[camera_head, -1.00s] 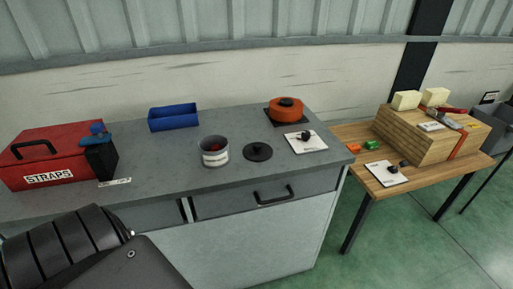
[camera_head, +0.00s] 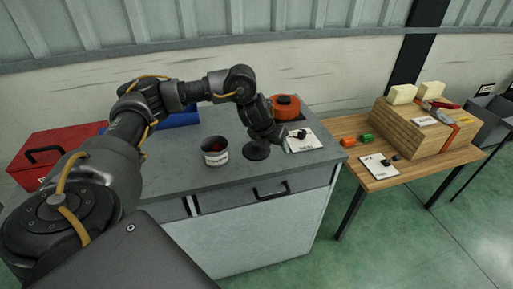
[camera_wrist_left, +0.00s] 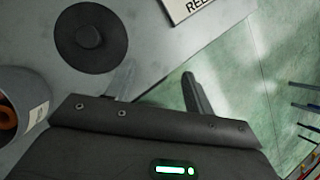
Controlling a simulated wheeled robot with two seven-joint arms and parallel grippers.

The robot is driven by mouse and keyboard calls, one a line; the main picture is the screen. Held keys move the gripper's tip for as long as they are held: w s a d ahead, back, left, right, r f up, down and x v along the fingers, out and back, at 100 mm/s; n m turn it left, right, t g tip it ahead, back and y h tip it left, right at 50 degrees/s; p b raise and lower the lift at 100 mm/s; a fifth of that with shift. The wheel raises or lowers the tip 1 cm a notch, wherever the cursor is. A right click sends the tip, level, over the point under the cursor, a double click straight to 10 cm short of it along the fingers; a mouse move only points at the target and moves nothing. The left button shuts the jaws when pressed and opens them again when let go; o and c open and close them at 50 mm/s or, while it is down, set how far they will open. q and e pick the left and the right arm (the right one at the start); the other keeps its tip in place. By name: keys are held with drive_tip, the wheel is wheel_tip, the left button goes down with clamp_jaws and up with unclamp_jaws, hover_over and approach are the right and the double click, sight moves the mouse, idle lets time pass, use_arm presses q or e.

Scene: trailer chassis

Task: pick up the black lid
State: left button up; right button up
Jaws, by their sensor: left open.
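The black lid (camera_head: 256,151) is a round disc with a raised knob, lying flat on the grey counter in front of the orange pot. It shows whole in the left wrist view (camera_wrist_left: 90,38), at the upper left. My left gripper (camera_head: 275,136) is above the counter, just right of and behind the lid in the head view. In the left wrist view my left gripper (camera_wrist_left: 160,88) is open, with its fingers apart and nothing between them. The lid is outside the fingers. My right gripper is not in view.
An open can (camera_head: 215,151) stands just left of the lid; its rim also shows in the left wrist view (camera_wrist_left: 25,95). A white labelled card (camera_head: 304,141) lies to the right. The orange pot (camera_head: 286,107) is behind. The counter's front edge is close to the lid.

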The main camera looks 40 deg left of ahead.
use_arm(q)
drive_tip(key=g+y, duration=0.1)
drive_tip(key=y, duration=0.1)
approach(256, 145)
drive_tip(key=w+f+b, duration=0.1)
drive_tip(key=w+a+f+b, duration=0.1)
drive_tip(key=f, duration=0.1)
drive_tip(key=shift+a+f, duration=0.1)
drive_tip(key=shift+f, duration=0.45)
drive_tip(key=x, duration=0.4)
drive_tip(key=shift+w+f, duration=0.15)
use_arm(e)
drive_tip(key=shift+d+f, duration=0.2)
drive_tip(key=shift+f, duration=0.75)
use_arm(q)
drive_tip(key=c, duration=1)
drive_tip(key=shift+c, duration=0.2)
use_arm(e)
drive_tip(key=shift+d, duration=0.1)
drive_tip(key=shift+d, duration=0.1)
